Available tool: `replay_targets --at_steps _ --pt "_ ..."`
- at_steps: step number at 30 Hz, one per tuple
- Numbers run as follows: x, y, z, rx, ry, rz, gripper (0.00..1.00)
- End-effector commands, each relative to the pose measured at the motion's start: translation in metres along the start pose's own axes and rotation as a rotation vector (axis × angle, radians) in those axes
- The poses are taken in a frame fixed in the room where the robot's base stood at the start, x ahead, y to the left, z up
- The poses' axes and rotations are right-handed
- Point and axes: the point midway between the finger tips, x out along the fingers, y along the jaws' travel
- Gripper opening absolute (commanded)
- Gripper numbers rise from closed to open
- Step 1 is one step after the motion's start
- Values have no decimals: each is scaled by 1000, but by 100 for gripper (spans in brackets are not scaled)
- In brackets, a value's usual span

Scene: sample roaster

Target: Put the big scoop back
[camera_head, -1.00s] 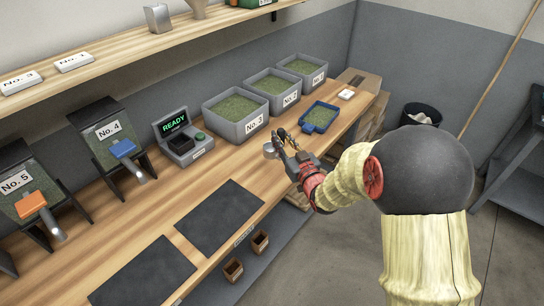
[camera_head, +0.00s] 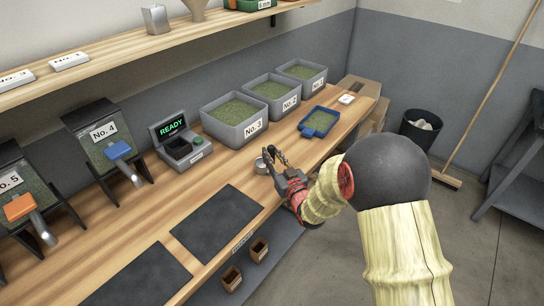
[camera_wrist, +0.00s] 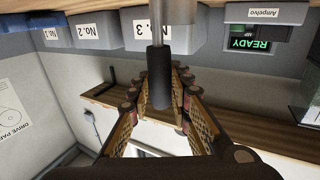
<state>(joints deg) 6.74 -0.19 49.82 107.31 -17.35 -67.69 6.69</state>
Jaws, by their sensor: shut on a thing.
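The big scoop shows a metal cup (camera_head: 262,165) in the head view, just beyond my gripper's tips. In the wrist view its black handle (camera_wrist: 160,80) and metal shaft (camera_wrist: 168,20) run up out of the picture, and the cup is not seen there. My gripper (camera_head: 274,160) is shut on the black handle, which sits between both fingers (camera_wrist: 159,85). The scoop is held over the counter's front part, near the No. 3 bin (camera_head: 235,132) and the dark mat (camera_head: 217,221). I cannot tell exactly how high it is. No empty rest for it is clearly visible.
Bins No. 2 (camera_head: 289,107) and No. 1 (camera_head: 320,81) stand behind, with a blue tray (camera_head: 319,122) of green beans in front. A scale reading READY (camera_head: 178,145) stands left of No. 3. Hoppers (camera_head: 105,133) line the left. Bare counter (camera_head: 175,200) lies between scale and mat.

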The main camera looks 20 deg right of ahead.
Motion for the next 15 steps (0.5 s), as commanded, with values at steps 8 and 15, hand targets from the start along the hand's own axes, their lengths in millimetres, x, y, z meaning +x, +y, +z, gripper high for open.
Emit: replay_targets --at_steps 8,15 --pt "0 0 3 0 0 0 29" --pt "0 0 2 0 0 0 38"
